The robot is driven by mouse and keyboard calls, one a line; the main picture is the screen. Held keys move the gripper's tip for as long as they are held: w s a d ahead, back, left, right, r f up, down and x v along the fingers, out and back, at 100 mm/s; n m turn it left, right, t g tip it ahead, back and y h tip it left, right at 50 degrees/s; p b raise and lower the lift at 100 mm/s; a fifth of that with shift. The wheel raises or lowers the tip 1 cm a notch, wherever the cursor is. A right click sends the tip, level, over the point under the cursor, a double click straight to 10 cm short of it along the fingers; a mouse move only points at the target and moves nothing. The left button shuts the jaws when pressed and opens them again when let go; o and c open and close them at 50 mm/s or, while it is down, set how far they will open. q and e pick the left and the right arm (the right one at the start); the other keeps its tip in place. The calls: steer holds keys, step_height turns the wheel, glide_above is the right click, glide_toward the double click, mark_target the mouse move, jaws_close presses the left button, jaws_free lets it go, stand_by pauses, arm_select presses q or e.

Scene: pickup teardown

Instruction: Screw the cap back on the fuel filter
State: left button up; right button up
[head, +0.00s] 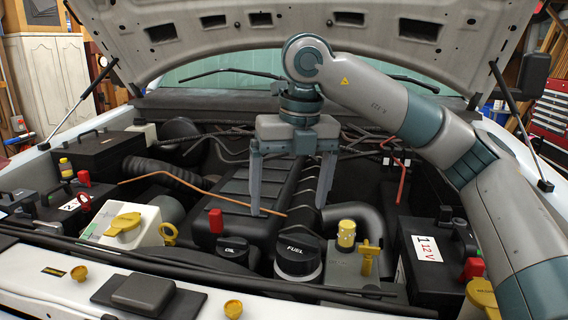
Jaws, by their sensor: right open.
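The fuel filter (297,278) stands at the front middle of the engine bay, with a pale body showing below its cap. The black cap marked FUEL (297,250) sits upright on top of it; I cannot tell how far it is threaded. My right gripper (289,210) points down with its two fingers wide apart and nothing between them. In the picture it is above the cap and apart from it, over the dark engine cover. My left gripper is not in view.
A black OIL cap (233,248) stands close left of the filter. A grey box with a yellow cap (346,234) and yellow handle stands close right. Batteries (432,250) lie further right and left. The raised hood (250,30) hangs above. A dark bar (200,272) crosses in front.

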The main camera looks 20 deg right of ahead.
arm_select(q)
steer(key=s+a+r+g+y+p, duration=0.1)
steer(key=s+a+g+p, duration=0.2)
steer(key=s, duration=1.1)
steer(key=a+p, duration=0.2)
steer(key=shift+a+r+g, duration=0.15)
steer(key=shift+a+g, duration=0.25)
arm_select(e)
steer(key=w+r+n+t, duration=0.1)
steer(key=w+r, duration=0.2)
steer(key=w, duration=0.5)
steer(key=w+r+n+t, duration=0.1)
steer(key=w+r, duration=0.3)
steer(key=w, duration=0.4)
steer(key=shift+w+n+t, duration=0.15)
steer(key=shift+n+t, duration=0.15)
steer(key=shift+t, duration=0.4)
